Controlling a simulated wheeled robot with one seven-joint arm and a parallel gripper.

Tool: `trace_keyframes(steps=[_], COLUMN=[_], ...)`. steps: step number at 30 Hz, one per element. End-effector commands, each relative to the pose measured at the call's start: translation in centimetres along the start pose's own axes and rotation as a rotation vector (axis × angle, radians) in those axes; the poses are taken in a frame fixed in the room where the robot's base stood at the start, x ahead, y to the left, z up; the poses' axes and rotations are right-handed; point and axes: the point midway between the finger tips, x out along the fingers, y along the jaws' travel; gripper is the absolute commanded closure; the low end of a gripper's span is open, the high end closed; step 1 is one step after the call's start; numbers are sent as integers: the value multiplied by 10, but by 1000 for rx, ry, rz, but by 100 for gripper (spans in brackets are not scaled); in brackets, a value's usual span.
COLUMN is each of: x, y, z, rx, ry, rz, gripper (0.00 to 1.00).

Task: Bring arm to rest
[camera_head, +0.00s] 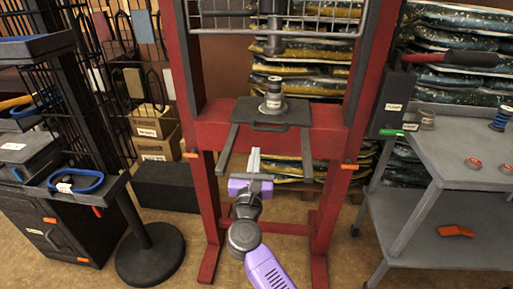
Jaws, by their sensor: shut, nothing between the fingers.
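My arm, purple and grey, reaches up from the bottom middle of the head view. My gripper (254,160) is shut and empty, with its pale fingers together and pointing away. It is in front of the red press frame (335,141), just below the dark plate (243,112) on the frame's crossbeam. A small grey cylindrical part with a pale label (273,97) stands upright on that plate. From this view I cannot tell whether the fingers touch anything.
A grey cart (420,190) with small parts stands at the right. A long-handled lever (465,59) juts out above it. At the left are a round-based stand (150,255) and a dark cabinet (70,232). Stacked bags (455,45) fill the back. Some brown floor is clear around the press legs.

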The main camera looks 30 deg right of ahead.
Motion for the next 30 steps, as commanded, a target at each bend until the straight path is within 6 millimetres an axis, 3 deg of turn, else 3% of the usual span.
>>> trace_keyframes(steps=[10, 23, 26, 30], x=[-52, -61, -61, -70], y=[0, 2, 8, 13], z=[-1, 1, 15, 56], rx=[-1, -64, -193, -454], ry=[1, -3, -51, -187], rz=[1, 9, 32, 48], gripper=[100, 100, 100, 100])
